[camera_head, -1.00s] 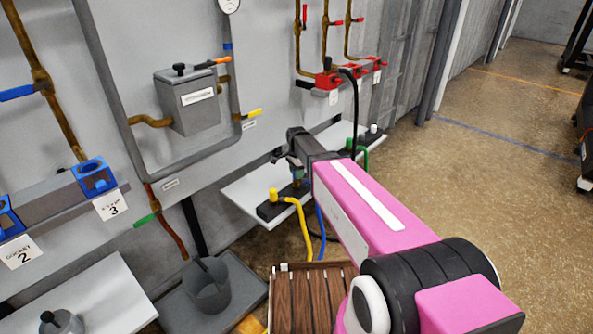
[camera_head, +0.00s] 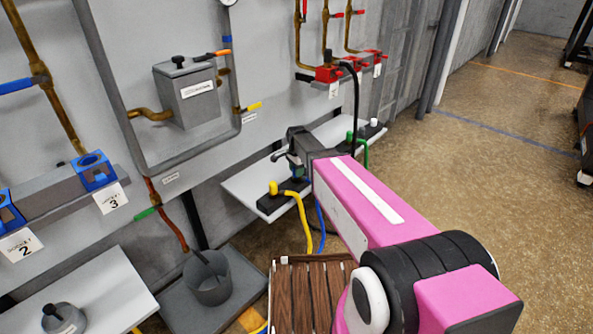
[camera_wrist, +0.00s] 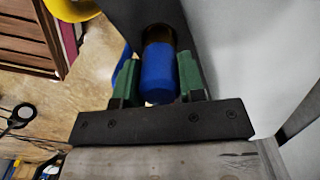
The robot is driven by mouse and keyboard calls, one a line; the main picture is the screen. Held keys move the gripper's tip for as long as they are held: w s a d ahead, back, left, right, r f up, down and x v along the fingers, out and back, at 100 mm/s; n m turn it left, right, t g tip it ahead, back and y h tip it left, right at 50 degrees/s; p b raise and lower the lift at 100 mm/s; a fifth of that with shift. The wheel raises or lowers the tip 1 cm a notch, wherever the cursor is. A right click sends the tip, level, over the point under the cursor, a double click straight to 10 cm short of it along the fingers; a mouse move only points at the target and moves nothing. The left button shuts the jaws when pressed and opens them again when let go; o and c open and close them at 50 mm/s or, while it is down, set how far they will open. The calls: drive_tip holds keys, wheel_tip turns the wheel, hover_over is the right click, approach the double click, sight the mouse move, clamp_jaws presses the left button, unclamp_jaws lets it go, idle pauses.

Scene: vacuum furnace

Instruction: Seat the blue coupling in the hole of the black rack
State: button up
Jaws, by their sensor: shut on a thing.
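My gripper (camera_wrist: 158,80) is shut on the blue coupling (camera_wrist: 157,70), which sits between two green finger pads in the wrist view. The coupling's far end shows a brown-brass part that meets a dark opening in the black rack (camera_wrist: 125,18). I cannot tell how deep it sits. In the head view my gripper (camera_head: 292,150) is over the black rack (camera_head: 266,208) on the white shelf. The coupling and the hole are mostly hidden there by my gripper and arm.
A yellow coupling (camera_head: 273,187) with a yellow hose (camera_head: 304,222) stands at the rack's left end. A blue hose (camera_head: 321,222) hangs below the shelf (camera_head: 240,188). A green hose (camera_head: 364,152) and black hose (camera_head: 355,105) are to the right. A slatted wooden surface (camera_head: 303,295) lies below.

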drive_tip(key=shift+f, duration=0.3)
idle(0.6)
drive_tip(key=o, duration=1.1)
drive_tip(key=shift+o, duration=0.2)
drive_tip(key=shift+r, duration=0.1)
wheel_tip(320, 180, up, 11)
drive_tip(key=shift+f, duration=0.15)
drive_tip(key=shift+s, duration=0.1)
drive_tip(key=s+d+f+n, duration=0.3)
drive_tip(key=s+d+n, duration=0.3)
drive_tip(key=s, duration=0.5)
drive_tip(key=s+d+f+n, duration=0.4)
drive_tip(key=s+d+n, duration=0.2)
drive_tip(key=s+d, duration=0.2)
drive_tip(key=s, duration=0.2)
drive_tip(key=shift+s+f, duration=0.25)
drive_tip(key=shift+s, duration=0.15)
